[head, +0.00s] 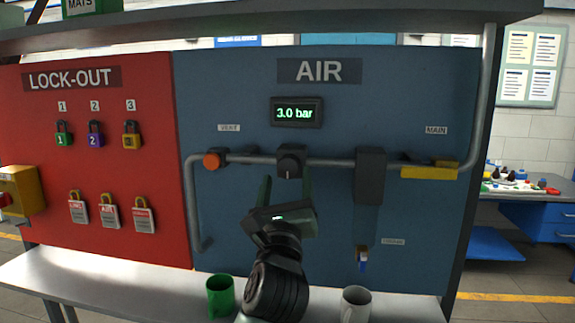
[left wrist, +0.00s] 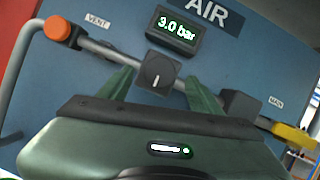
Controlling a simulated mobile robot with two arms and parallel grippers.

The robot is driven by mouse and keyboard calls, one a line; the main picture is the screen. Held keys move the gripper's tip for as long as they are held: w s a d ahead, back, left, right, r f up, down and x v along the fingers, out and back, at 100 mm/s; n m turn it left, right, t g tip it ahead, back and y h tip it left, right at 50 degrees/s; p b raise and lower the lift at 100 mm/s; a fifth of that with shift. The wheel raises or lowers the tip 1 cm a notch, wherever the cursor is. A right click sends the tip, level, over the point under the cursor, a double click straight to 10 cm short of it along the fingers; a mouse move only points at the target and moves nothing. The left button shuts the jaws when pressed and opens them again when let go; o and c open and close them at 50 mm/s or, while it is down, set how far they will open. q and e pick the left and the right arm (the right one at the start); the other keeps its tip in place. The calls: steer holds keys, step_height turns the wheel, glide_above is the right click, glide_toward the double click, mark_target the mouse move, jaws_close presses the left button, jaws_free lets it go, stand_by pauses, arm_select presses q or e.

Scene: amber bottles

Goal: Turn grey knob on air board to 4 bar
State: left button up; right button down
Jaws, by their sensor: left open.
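The blue air board (head: 340,80) carries a dark grey knob (head: 291,161) on a horizontal pipe, under a display (head: 297,112) that reads 3.0 bar. The knob also shows in the left wrist view (left wrist: 158,75), with a pale mark on its face pointing roughly down; there the display (left wrist: 175,30) also reads 3.0 bar. My left gripper (head: 285,188) is open, its two green fingers apart just below and to either side of the knob. In the left wrist view its fingertips (left wrist: 158,79) flank the knob, with no clear contact. My right gripper is not in view.
An orange vent knob (head: 212,161) is left on the pipe, a yellow main handle (head: 429,172) right, and a dark filter unit (head: 370,165) between. A green mug (head: 220,297) and white mug (head: 355,304) stand on the shelf below. The red lock-out board (head: 90,200) is at left.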

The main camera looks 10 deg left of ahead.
mark_target(287, 170)
arm_select(q)
steer(key=shift+p+x, duration=0.5)
steer(key=shift+x, duration=1.45)
